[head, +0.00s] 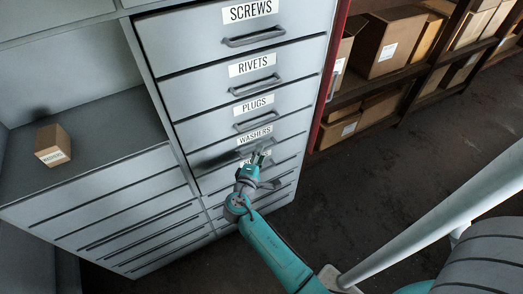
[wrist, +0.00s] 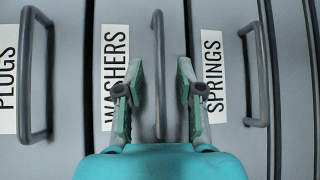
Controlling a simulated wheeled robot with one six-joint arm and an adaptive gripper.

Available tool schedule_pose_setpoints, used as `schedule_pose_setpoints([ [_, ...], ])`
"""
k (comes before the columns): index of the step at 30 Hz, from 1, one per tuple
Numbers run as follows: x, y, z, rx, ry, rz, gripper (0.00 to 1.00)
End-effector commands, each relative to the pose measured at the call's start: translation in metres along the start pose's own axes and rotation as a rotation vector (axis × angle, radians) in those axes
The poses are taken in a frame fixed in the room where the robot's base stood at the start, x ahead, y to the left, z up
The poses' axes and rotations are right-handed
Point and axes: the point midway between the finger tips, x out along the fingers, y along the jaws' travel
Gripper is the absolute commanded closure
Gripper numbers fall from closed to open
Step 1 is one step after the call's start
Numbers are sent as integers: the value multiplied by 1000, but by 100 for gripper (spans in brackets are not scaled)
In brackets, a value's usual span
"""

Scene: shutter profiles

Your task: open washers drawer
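The washers drawer (head: 222,150) is a grey drawer front in the cabinet, below the plugs drawer, and looks shut. Its white WASHERS label (wrist: 116,75) shows in the wrist view, partly behind a finger. Its dark bar handle (wrist: 158,35) runs up the middle of the wrist view. My gripper (wrist: 159,70) is open, with one finger on each side of the handle in the picture. I cannot tell whether the fingers reach around it or touch it. In the head view my gripper (head: 262,154) is in front of the drawer and hides much of the handle.
The plugs drawer (head: 222,121) is above, and the springs handle (wrist: 255,75) is close beside the right finger in the wrist view. A small cardboard box (head: 52,146) sits on the left counter. Shelves with boxes (head: 388,42) stand at right. The floor (head: 400,150) there is clear.

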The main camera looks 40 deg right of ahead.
Motion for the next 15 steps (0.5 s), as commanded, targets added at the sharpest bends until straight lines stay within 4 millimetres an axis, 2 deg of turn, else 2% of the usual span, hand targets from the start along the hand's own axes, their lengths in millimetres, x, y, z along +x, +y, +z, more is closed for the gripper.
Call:
schedule_pose_setpoints([
  [1,8,0,1,1,-3,0,63],
  [6,24,0,0,0,-1,0,63],
  [15,30,0,0,1,1,0,63],
])
